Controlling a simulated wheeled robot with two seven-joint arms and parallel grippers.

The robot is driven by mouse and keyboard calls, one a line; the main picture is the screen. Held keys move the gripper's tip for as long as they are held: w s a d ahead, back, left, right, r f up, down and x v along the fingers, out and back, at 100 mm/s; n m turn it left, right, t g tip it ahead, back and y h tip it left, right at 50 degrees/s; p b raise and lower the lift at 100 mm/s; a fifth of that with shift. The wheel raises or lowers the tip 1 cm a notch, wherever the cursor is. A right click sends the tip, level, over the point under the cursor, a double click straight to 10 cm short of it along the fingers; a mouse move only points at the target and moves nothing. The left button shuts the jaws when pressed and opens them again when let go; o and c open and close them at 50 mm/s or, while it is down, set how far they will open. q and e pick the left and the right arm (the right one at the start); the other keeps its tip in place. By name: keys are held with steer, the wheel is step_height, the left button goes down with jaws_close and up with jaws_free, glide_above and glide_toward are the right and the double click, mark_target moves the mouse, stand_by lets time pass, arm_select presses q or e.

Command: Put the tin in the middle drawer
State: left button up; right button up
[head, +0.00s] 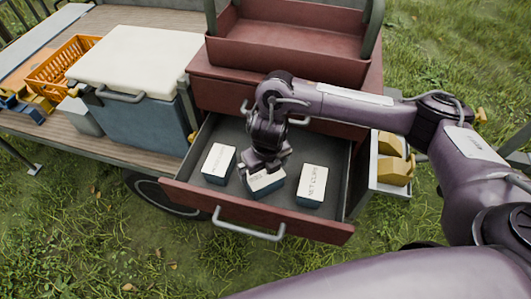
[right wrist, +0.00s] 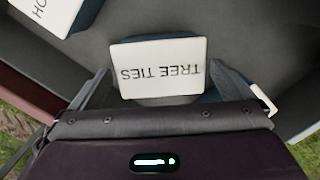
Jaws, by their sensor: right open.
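A tin with a white lid lettered TREE TIES (right wrist: 160,62) stands in the open drawer; it also shows in the head view (head: 267,183). My right gripper (head: 263,166) is right over this tin, fingers pointing down. In the right wrist view its open fingers stand on either side of the tin, with a gap visible at the lid's edges. The open drawer (head: 240,207) has a red front, a grey inside and a metal handle; it is pulled well out of the red cabinet (head: 222,92). My left gripper is not in view.
Two similar white-lidded tins stand in the same drawer, one left (head: 219,162) and one right (head: 312,184). A blue cool box (head: 145,115) and an orange crate (head: 62,66) stand left. A side tray (head: 385,188) holds yellow objects at right.

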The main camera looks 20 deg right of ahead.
mark_target(266, 177)
steer(key=r, duration=0.4)
steer(key=s+r+p, duration=0.1)
steer(key=r, duration=0.1)
steer(key=shift+d+r, duration=0.1)
steer(key=shift+r, duration=0.3)
steer(key=shift+f, duration=0.1)
